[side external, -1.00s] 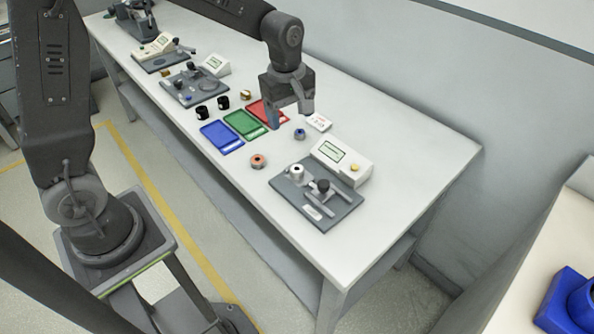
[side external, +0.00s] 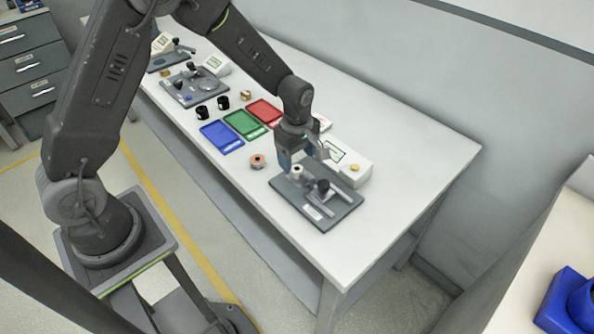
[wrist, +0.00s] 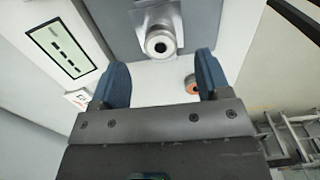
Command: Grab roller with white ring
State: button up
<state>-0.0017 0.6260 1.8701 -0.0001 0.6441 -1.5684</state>
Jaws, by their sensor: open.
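The roller with the white ring (side external: 297,171) stands upright on the dark grey fixture plate (side external: 330,214) at the near end of the table. In the wrist view the roller (wrist: 160,42) shows end-on, pale with a dark centre, just beyond my fingertips. My gripper (side external: 303,160) points down above and slightly behind the roller, with its jaws apart. In the wrist view my gripper (wrist: 161,64) has two blue fingers spread wide, with nothing between them. The roller lies ahead of the gap, near its middle.
A dark-knobbed clamp (side external: 322,187) stands on the plate beside the roller. A white display box (side external: 348,165) is close behind my gripper. A roller with an orange ring (side external: 257,162) stands to the left. Blue (side external: 221,137), green (side external: 244,124) and red (side external: 264,111) trays lie farther left.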

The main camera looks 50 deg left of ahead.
aim_at(297, 169)
notch_tip(297, 169, down, 4)
jog(key=shift+f, duration=0.1)
jog(key=shift+c, duration=0.3)
jog(key=c, duration=1.1)
